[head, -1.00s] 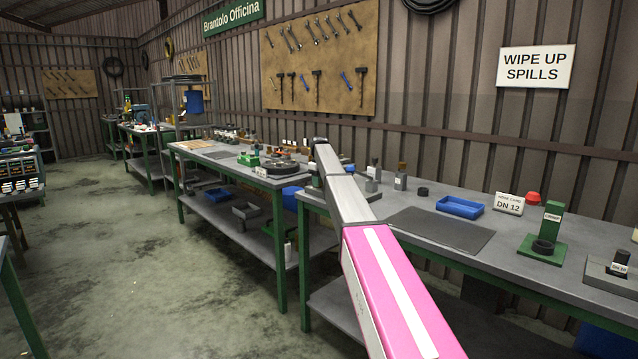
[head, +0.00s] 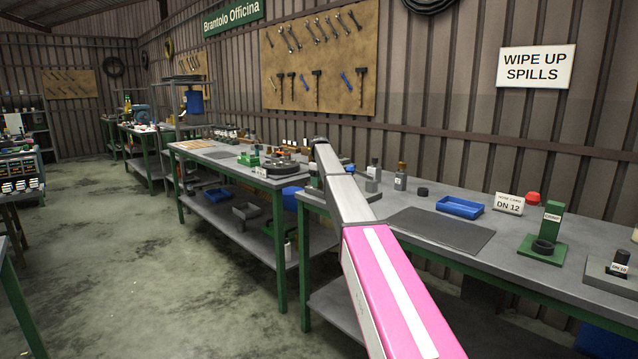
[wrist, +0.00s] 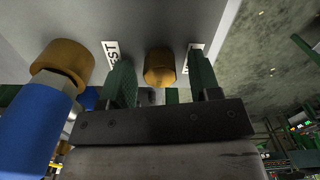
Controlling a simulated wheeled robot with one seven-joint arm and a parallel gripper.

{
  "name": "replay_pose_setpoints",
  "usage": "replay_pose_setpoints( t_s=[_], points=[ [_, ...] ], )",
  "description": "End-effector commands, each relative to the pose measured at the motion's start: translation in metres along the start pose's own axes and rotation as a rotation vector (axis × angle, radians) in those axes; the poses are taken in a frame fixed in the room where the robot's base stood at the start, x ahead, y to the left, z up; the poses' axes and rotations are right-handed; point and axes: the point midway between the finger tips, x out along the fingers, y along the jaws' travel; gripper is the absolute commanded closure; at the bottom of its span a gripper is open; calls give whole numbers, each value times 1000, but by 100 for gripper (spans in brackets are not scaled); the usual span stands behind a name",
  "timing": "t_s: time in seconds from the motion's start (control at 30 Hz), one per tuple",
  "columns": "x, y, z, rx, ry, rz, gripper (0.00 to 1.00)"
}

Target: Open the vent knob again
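In the wrist view a brass-coloured knob (wrist: 160,67) shows between the two green fingers of my gripper (wrist: 163,85). There is a visible gap on each side of the knob, so the fingers are apart and not closed on it. A label ending in "EST" (wrist: 110,54) is left of the knob; a second label (wrist: 192,58) on the right is partly hidden by a finger. In the head view my gripper is hidden at the far end of my arm, over the benches.
A blue cylinder (wrist: 32,130) with a brass-coloured top stands close to my gripper's left side in the wrist view. In the head view the near bench holds a dark mat (head: 440,231), a blue tray (head: 460,206) and a green stand (head: 546,232). The floor at left is clear.

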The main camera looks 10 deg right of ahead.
Motion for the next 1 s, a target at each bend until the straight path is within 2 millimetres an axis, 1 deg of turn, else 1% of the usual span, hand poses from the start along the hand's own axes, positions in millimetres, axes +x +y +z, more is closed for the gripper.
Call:
replay_pose_setpoints(
  t_s=[0.23,0.37,0.47,0.57,0.8,0.9,1.0],
  points=[
    [-1,0,0,0,0,0,43],
    [-8,0,0,0,0,0,43],
    [-19,0,0,0,1,1,43],
    [-34,0,0,0,1,1,43],
    [-79,1,-1,0,1,1,43],
    [-95,1,-1,0,1,1,43],
    [-105,0,0,0,0,0,43]
  ],
)
